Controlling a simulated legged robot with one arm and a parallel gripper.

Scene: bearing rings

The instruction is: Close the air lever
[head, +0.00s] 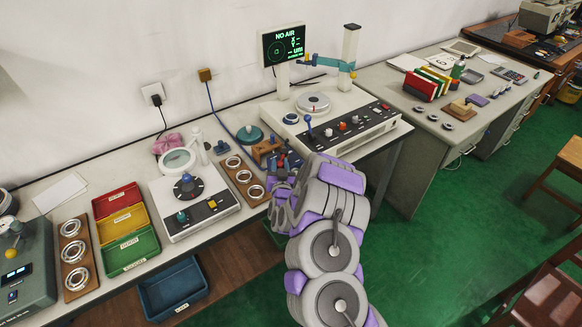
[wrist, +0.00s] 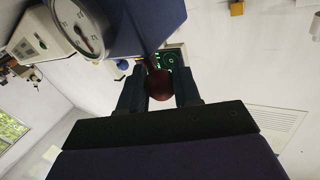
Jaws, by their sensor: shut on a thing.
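A dark red ball knob (wrist: 160,86), seemingly the air lever's end, sits between the two fingers of my gripper (wrist: 160,92) in the wrist view. The fingers are shut on it. A blue box (wrist: 150,22) with a round dial gauge (wrist: 78,27) is just above the fingers in that view. The screen (head: 284,45) reads "NO AIR".
A wooden tray with metal rings (head: 243,178) and a white device with a dark knob (head: 192,203) stand left of my gripper. Red, yellow and green bins (head: 131,250) are further left. A second bench (head: 435,135) stands to the right.

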